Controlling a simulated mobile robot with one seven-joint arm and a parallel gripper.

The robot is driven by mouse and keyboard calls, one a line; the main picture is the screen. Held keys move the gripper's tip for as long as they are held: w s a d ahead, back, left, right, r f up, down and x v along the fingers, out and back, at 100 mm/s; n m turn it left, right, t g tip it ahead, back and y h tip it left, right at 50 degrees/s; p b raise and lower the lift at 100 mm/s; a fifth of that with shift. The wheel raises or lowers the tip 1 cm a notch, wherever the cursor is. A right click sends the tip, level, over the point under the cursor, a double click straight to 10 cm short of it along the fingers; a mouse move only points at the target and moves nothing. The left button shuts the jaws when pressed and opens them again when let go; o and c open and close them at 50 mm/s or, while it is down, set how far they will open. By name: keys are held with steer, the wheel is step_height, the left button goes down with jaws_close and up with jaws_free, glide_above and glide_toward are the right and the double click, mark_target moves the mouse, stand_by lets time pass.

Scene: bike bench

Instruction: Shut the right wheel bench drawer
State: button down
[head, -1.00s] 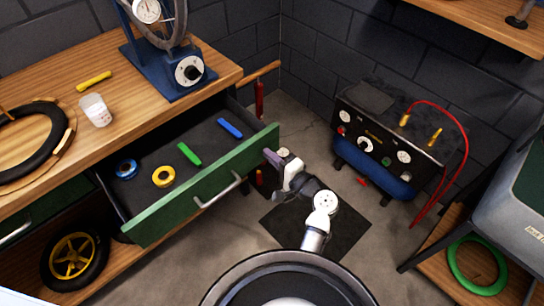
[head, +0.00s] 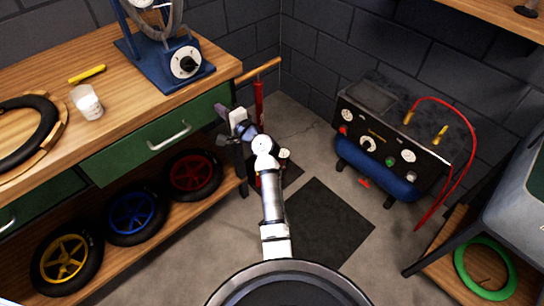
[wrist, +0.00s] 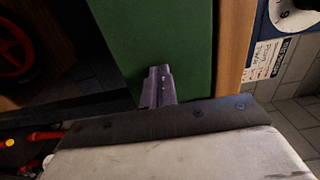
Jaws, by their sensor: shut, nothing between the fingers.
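The right wheel bench drawer (head: 140,150) has a green front with a silver bar handle (head: 169,136). In the head view its front sits flush under the wooden bench top, and its inside is hidden. My gripper (head: 222,111) is at the right end of the drawer front, close to the green panel and right of the handle. In the wrist view my shut, empty fingers (wrist: 158,80) point at the green front (wrist: 165,30). They look to be touching it or very near; I cannot tell which.
Wheels with yellow (head: 68,259), blue (head: 131,212) and red (head: 193,174) rims stand on the shelf below. A blue truing stand (head: 184,68) is on the bench top. A black compressor (head: 390,140) stands to the right. The floor between is mostly clear.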

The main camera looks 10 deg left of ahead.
mark_target(213, 103)
steer(key=b+x, duration=0.1)
steer(key=x, duration=0.3)
steer(key=shift+w+a, duration=0.1)
steer(key=shift+w, duration=0.05)
steer(key=shift+w+r, duration=0.1)
steer(key=shift+r, duration=0.25)
steer(key=shift+a, duration=0.1)
steer(key=shift+f, duration=0.1)
